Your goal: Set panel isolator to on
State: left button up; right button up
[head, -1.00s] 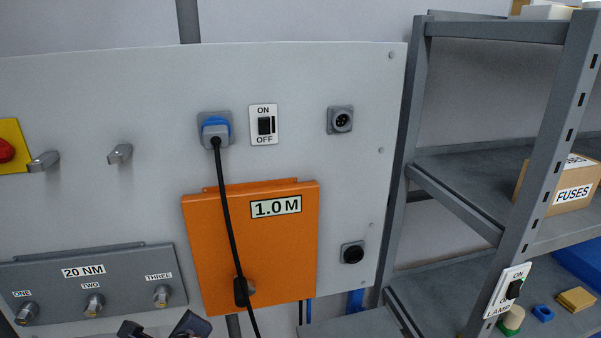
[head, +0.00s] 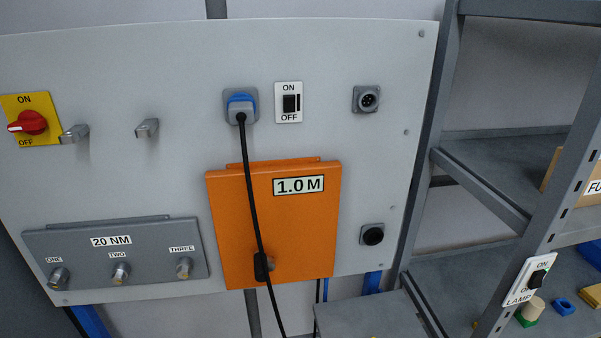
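A red rotary handle (head: 27,122) sits on a yellow plate (head: 42,99) at the far left of the grey panel. The plate reads ON at the top and OFF at the bottom. The handle lies roughly level, with its tip pointing left, between the two words. No label naming it as the panel isolator is readable. A black rocker switch (head: 289,103) on a white ON/OFF plate is higher up, near the panel's middle. Neither of my grippers shows in the head view.
Metal pegs (head: 147,128) stick out right of the yellow plate. A black cable (head: 251,190) hangs from a blue plug (head: 241,107) past an orange door (head: 225,230). A grey box (head: 140,262) with several knobs is below. Shelving (head: 490,190) with a lamp switch (head: 537,277) stands right.

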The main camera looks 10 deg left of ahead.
aim_at(31, 122)
jog(key=u, duration=1.65)
